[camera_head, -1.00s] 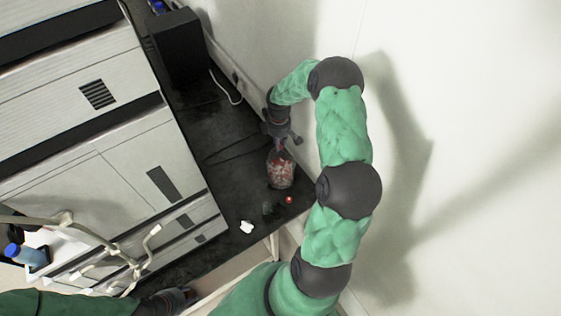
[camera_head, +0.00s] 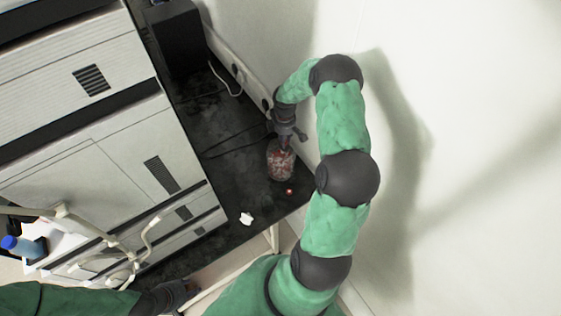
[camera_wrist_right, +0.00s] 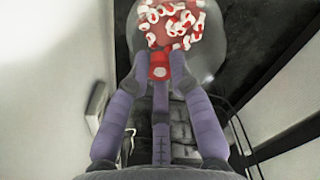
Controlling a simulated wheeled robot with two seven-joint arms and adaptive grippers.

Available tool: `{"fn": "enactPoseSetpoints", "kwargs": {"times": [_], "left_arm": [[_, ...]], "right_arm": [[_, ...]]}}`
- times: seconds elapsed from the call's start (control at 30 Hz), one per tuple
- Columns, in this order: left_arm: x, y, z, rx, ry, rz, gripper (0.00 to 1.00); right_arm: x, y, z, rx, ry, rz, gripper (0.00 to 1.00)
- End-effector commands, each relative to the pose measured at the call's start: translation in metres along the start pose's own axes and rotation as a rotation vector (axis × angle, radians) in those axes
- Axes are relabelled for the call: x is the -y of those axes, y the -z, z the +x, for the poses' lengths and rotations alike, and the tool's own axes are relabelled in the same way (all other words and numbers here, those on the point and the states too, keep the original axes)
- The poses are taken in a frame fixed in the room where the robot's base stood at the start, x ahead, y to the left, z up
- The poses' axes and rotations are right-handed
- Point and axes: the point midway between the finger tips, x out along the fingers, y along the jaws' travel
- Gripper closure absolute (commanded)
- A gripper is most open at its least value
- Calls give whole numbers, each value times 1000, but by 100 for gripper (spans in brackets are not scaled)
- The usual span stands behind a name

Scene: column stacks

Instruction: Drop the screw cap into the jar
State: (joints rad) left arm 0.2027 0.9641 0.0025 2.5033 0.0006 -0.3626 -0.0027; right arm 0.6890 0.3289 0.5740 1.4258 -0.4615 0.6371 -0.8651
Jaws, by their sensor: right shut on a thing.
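The jar (camera_head: 281,162) is a clear round vessel on the black counter, holding several red and white pieces. It also shows at the top of the right wrist view (camera_wrist_right: 207,55). My right gripper (camera_head: 285,141) is at the jar's end nearer the wall. In the wrist view its fingers (camera_wrist_right: 160,62) are shut on a red screw cap (camera_wrist_right: 160,72) with a pale spot, which overlaps the jar's near edge. I cannot tell whether the cap is inside the mouth. My left gripper (camera_head: 185,290) is low in the head view, away from the jar; its fingers are unclear.
A small red round thing (camera_head: 290,191) lies on the black counter (camera_head: 235,185) beside the jar. A crumpled white piece (camera_head: 246,218) lies nearer the front. A large pale machine (camera_head: 100,130) stands left, a black box (camera_head: 178,45) behind. The wall is close on the right.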

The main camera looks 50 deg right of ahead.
Motion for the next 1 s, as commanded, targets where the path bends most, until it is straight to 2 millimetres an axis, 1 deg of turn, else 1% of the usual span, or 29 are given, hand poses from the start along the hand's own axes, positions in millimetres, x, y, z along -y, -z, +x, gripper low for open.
{"fn": "enactPoseSetpoints", "kwargs": {"times": [0.07, 0.3, 0.33, 0.37, 0.4, 0.77, 0.87, 1.0], "left_arm": [[1, 0, 2, 0, 0, 0, 60], [0, 0, 1, 0, 0, 0, 60], [0, 0, 1, 0, 0, 0, 60], [0, 0, 1, 0, 0, 0, 60], [0, 0, 1, -1, 0, 0, 60], [0, 0, 1, -1, 0, 0, 60], [0, 0, 1, -1, 0, 0, 60], [0, 0, 1, -1, 0, 0, 60]], "right_arm": [[0, 0, 3, 0, -1, 0, 87], [0, 0, 3, 0, -1, 0, 87], [0, 0, 3, 0, -1, 0, 70], [0, 0, 3, 0, -1, 0, 61], [0, 0, 3, 0, -1, 0, 51], [0, 0, 1, 0, -1, 0, 51], [0, 1, -6, -1, -2, 0, 51], [-1, 1, -27, -2, -4, 0, 51]]}}
